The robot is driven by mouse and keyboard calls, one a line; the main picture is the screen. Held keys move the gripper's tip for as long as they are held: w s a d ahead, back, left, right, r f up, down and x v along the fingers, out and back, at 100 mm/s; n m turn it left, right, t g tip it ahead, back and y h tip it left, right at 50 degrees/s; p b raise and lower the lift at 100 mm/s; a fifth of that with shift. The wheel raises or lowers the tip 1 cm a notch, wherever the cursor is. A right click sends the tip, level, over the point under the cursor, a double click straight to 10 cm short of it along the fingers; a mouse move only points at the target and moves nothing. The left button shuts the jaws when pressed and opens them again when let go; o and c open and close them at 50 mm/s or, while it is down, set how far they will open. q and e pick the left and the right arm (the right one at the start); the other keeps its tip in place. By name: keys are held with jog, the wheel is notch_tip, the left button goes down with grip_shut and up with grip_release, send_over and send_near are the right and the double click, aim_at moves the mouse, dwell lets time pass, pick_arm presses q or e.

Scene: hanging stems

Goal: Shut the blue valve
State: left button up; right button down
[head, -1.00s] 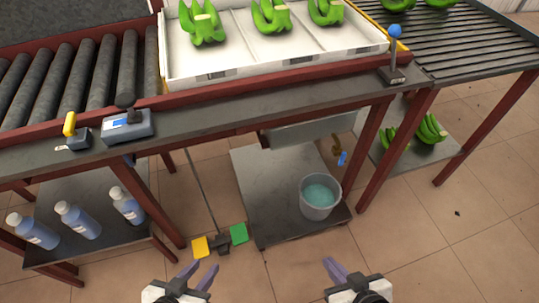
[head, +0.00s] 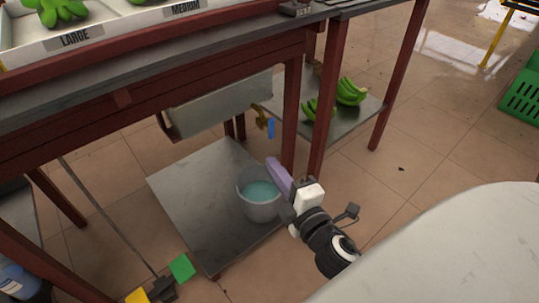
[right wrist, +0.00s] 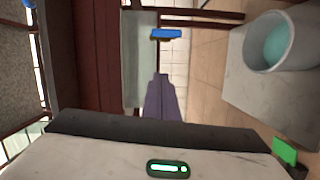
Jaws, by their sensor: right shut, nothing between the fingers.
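The blue valve handle (head: 271,128) hangs on a brass tap under the grey metal trough (head: 222,105), below the bench. In the right wrist view the blue handle (right wrist: 166,33) lies just beyond my fingertips, seen as a flat blue bar. My right gripper (head: 274,163) is shut and empty, its purple fingers together and pointing up toward the valve in the head view. In the right wrist view its fingers (right wrist: 160,77) are apart from the handle. A bucket (head: 259,203) of pale blue water stands below the trough. My left gripper is out of view.
A red bench leg (head: 318,110) stands just right of the valve. Green bananas (head: 351,92) lie on a low shelf behind. A green crate (head: 522,90) stands far right.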

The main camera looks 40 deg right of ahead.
aim_at(270, 134)
jog(key=shift+n, duration=0.7)
jog(key=w+d, duration=0.2)
jog(key=w, duration=0.1)
jog(key=w+d, duration=0.2)
jog(key=w, duration=0.2)
jog(key=w+d, duration=0.2)
jog(key=w, duration=0.1)
jog(key=shift+w, duration=0.3)
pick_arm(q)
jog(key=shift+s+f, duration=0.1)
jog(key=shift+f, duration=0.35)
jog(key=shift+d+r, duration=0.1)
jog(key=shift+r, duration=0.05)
